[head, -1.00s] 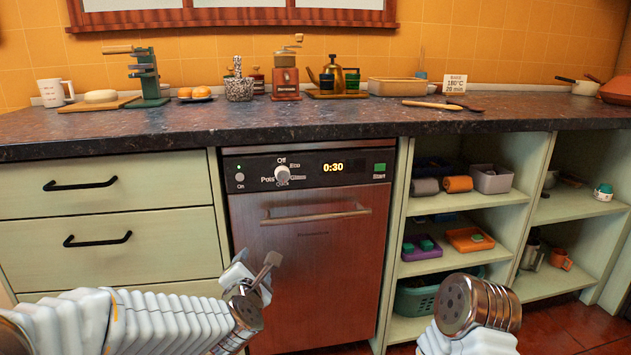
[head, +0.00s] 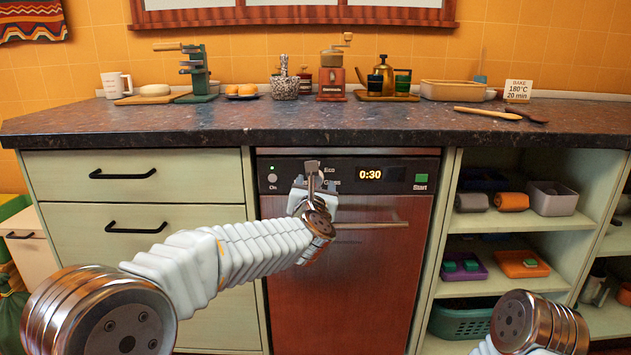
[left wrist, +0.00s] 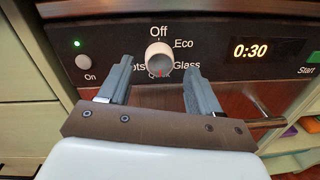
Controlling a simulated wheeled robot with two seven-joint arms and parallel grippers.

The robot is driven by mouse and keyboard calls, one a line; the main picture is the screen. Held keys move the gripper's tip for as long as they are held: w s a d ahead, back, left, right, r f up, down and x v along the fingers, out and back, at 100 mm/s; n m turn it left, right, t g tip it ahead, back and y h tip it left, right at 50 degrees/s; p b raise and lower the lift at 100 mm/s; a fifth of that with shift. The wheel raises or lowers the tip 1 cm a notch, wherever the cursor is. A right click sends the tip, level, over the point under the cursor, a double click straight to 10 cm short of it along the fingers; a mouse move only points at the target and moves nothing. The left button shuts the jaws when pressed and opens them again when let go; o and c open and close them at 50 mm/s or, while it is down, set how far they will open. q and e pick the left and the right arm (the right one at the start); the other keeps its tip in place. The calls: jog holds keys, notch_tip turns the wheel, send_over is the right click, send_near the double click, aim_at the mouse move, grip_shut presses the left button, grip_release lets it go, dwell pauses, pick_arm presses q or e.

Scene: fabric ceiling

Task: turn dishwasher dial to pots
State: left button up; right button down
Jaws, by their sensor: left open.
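In the left wrist view the white round dial (left wrist: 158,55) shows between the fingertips of my left gripper (left wrist: 154,72). Its red mark is at the bottom, by the Quick label. Off is above, Eco and Glass are to the right, and the partly hidden Pots label is at lower left. My left gripper is open, one finger on each side, with no visible contact. My right gripper is not in view.
The On button (left wrist: 83,62) is left of the dial and the green Start button (head: 421,178) is at the panel's right. The dishwasher handle (head: 370,225) runs below the panel. The countertop (head: 250,125) overhangs above. Drawers (head: 135,200) and open shelves (head: 500,240) flank it.

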pick_arm(q)
jog(key=shift+w, duration=0.85)
jog(key=c, duration=1)
jog(key=shift+c, duration=0.2)
